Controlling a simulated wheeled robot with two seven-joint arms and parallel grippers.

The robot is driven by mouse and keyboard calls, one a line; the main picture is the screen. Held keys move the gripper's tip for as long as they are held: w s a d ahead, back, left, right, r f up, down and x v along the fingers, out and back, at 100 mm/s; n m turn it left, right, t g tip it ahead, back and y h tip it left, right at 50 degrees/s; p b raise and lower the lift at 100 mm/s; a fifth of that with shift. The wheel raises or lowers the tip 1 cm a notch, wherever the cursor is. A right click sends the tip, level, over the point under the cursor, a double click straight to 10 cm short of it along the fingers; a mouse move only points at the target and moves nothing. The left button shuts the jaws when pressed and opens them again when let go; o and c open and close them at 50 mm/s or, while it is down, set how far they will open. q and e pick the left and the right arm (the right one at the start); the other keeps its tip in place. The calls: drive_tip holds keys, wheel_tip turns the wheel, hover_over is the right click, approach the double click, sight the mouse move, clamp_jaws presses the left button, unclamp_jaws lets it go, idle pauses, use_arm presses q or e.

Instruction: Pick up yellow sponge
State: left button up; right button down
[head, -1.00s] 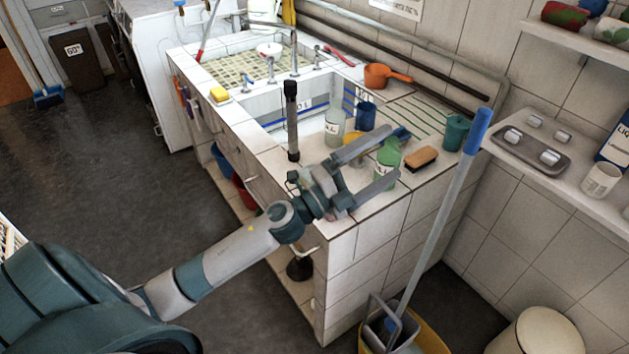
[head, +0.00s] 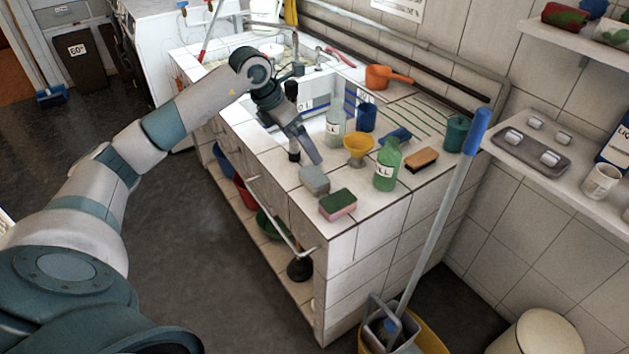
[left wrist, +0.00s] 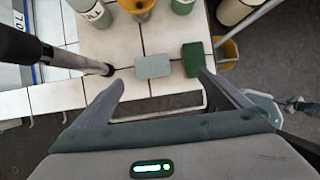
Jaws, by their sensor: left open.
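The yellow sponge does not show now; my left arm covers the spot by the sink's left edge where it lay earlier. My left gripper (head: 303,145) hangs over the counter's front part, pointing down. In the left wrist view its jaws (left wrist: 162,85) are spread and empty. Ahead of them lie a grey sponge (head: 314,180) and a green sponge with a pink underside (head: 338,205). They also show in the left wrist view, the grey one (left wrist: 152,67) between the fingers and the green one (left wrist: 193,60) by the right finger. No right gripper is seen.
A green bottle (head: 386,165), a yellow funnel (head: 358,147), a clear bottle (head: 335,127) and a brown brush (head: 421,159) stand or lie on the counter. An upright black-handled tool (left wrist: 55,52) is left of the jaws.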

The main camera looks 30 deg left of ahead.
use_arm(q)
drive_tip(key=shift+s+a+r+y, duration=0.1)
drive_tip(key=shift+a+y, duration=0.1)
drive_tip(key=shift+a, duration=0.3)
drive_tip(key=shift+s+a+r+y, duration=0.1)
drive_tip(key=shift+a+y, duration=0.1)
drive_tip(key=shift+a, duration=0.3)
drive_tip(key=shift+w, duration=0.1)
drive_tip(key=p, duration=0.2)
approach(314, 175)
drive_tip(key=p+x, duration=0.2)
drive_tip(key=x, duration=0.2)
drive_tip(key=shift+w+f, duration=0.1)
drive_tip(key=shift+w, duration=0.05)
drive_tip(key=shift+w+f, duration=0.1)
drive_tip(key=shift+f, duration=0.2)
use_arm(e)
drive_tip(key=r, duration=0.2)
drive_tip(key=s+r, duration=0.1)
drive_tip(key=r, duration=0.1)
drive_tip(key=shift+s+d+r, duration=0.1)
drive_tip(key=shift+d, duration=0.2)
use_arm(q)
drive_tip(key=shift+p, duration=0.35)
use_arm(e)
drive_tip(key=shift+r, duration=0.1)
